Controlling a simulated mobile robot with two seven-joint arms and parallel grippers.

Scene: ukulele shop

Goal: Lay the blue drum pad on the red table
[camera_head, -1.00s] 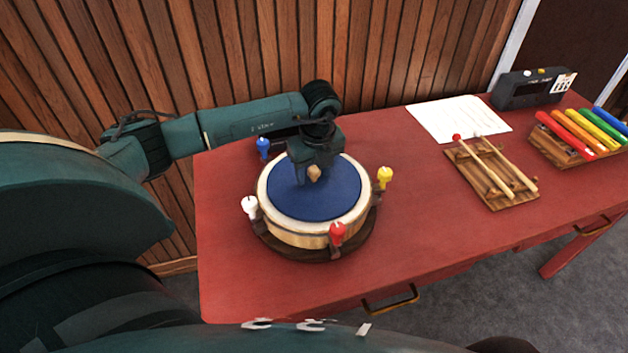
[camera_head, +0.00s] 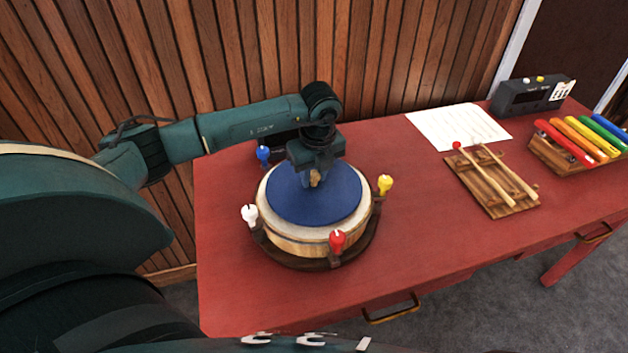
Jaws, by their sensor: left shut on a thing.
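The round blue drum pad (camera_head: 310,204) is over the top of the wooden drum (camera_head: 300,237) and has a small wooden knob at its middle. It seems raised slightly: more of the drum's pale top shows in front, and the back rim is covered. My left gripper (camera_head: 317,178) reaches down from above and is shut on the pad's knob, which its fingers partly hide. The drum stands on the left part of the red table (camera_head: 420,240). My right gripper is out of view.
White (camera_head: 250,214), blue (camera_head: 263,154), yellow (camera_head: 385,184) and red (camera_head: 337,240) pegs stand around the drum. To the right are a paper sheet (camera_head: 450,128), a rack with mallets (camera_head: 492,185), coloured bars (camera_head: 580,140) and a dark box (camera_head: 525,97). Bare tabletop lies between drum and rack.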

